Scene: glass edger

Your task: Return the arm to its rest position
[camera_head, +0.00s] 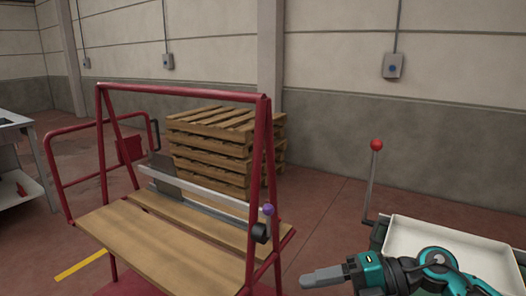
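My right arm comes in from the lower right, teal and black. Its grey gripper (322,277) points left, low in the view, over the reddish floor and in front of a white tray. I see the fingers from the side, so I cannot tell whether they are open or shut. No held object shows at them. My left arm and gripper are not in view.
A red-framed rack (183,92) with wooden boards (165,255) stands left of my gripper, with floor between. The white tray (400,236) is partly behind my arm, beside a red-knobbed lever (370,180). Wooden pallets (225,135) are stacked behind the rack.

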